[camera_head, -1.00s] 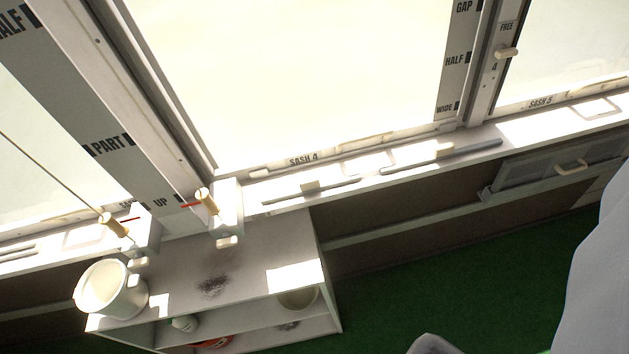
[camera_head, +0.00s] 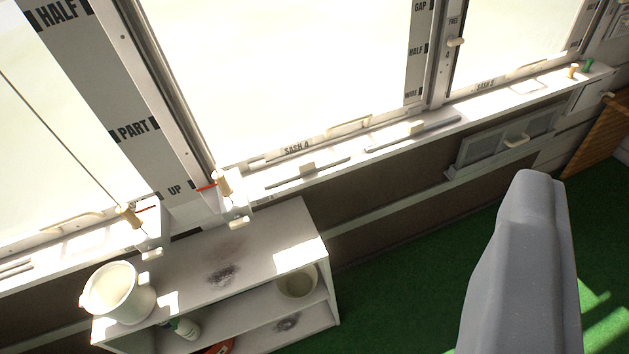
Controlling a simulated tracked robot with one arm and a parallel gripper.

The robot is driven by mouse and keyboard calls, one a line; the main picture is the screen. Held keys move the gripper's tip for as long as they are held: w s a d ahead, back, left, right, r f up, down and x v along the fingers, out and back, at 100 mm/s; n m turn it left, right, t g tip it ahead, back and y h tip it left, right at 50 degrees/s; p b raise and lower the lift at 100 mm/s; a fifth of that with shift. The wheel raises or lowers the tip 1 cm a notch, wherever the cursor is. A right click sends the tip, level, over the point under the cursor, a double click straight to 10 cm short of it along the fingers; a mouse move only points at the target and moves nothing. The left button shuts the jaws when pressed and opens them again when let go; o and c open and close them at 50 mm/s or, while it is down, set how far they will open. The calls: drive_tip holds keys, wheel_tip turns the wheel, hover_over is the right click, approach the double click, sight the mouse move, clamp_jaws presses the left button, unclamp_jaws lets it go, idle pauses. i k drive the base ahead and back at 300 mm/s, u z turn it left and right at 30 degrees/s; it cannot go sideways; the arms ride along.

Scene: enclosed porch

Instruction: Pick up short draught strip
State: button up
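Two thin grey strips lie on the sunlit white window sill, each with a small pale block-like grip at its middle. The left strip (camera_head: 285,180), below the SASH 4 label, looks like the shorter one. The right strip (camera_head: 440,127) lies farther along the sill and looks longer. Both lie roughly along the sill, apart from each other, with nothing holding them. My gripper's fingers do not show. A large smooth grey part, probably of my own body, stands at the lower right, away from both strips.
A wooden peg with a red pointer (camera_head: 222,184) stands left of the strips. Green floor (camera_head: 400,285) is open at right.

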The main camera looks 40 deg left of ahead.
sight(305, 167)
drive_tip(key=u, duration=0.15)
drive_tip(key=i, duration=0.95)
drive_tip(key=z, duration=0.1)
